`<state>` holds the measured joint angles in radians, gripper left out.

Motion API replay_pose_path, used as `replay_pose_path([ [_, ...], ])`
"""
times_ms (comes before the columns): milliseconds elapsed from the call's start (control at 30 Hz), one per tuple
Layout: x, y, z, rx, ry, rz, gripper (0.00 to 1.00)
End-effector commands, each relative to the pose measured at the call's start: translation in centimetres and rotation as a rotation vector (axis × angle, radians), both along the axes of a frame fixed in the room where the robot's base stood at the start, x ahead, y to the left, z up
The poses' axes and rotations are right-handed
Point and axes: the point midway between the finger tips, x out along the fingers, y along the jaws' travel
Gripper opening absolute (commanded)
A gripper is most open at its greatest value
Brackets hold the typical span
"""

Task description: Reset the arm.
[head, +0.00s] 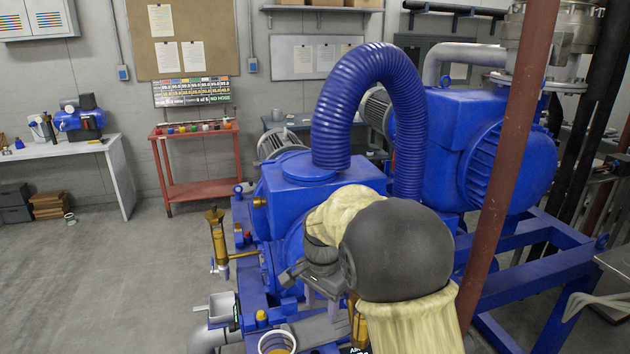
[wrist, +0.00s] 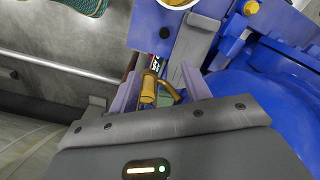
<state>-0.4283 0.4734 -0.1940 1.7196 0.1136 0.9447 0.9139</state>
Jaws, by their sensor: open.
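My gripper (head: 322,300) hangs low in front of the blue pump machine (head: 310,185) in the head view. My cream-sleeved arm with its dark round joint covers part of the machine behind it. In the wrist view the two pale purple fingers of my gripper (wrist: 160,88) stand apart. A brass fitting (wrist: 148,90) shows in the gap between them, and I cannot tell how far beyond the fingertips it is. I see nothing held.
A dark red post (head: 508,160) stands close to the right of my arm. A thick blue hose (head: 370,75) arches above it. A brass valve (head: 219,240) stands at the machine's left side. A red cart (head: 195,162) is farther back. Open floor (head: 120,265) lies to the left.

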Motion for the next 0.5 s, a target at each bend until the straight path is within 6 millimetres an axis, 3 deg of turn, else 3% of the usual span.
replay_pose_path([
  [267, -5.7, -7.1, -0.5, 0.007, -0.080, 0.246, 0.48],
  [500, -12.8, -11.9, -1.5, -0.038, -0.163, 0.516, 0.48],
])
